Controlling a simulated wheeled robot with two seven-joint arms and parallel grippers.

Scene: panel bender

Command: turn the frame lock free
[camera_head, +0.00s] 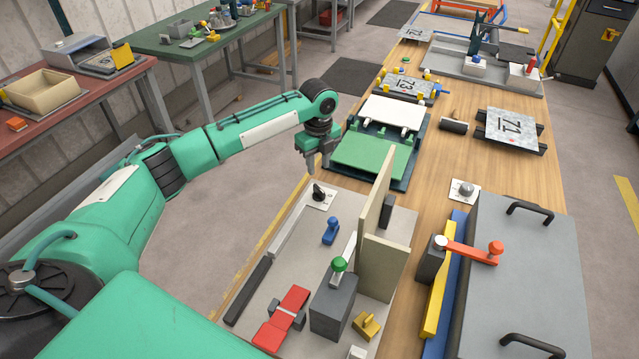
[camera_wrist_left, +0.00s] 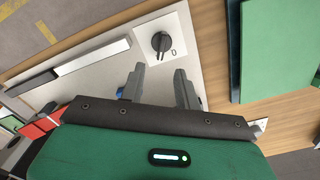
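A small black turn knob (camera_head: 319,191) sits on a white plate at the far end of the light grey fixture board (camera_head: 290,240); it appears to be the frame lock. In the left wrist view the knob (camera_wrist_left: 160,42) has a pointer-like handle and a mark like a 0 beside it. My left gripper (camera_head: 317,162) points down above and just beyond the knob, apart from it. In the left wrist view its two fingers (camera_wrist_left: 158,85) are spread with nothing between them. My right gripper is in neither view.
Upright beige panels (camera_head: 376,235) stand right of the knob. A blue handle (camera_head: 331,231), a green-topped knob (camera_head: 339,265) and a red clamp (camera_head: 283,318) are on the board. A green plate (camera_head: 370,160) lies beyond. A grey panel with a red lever (camera_head: 470,252) is at right.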

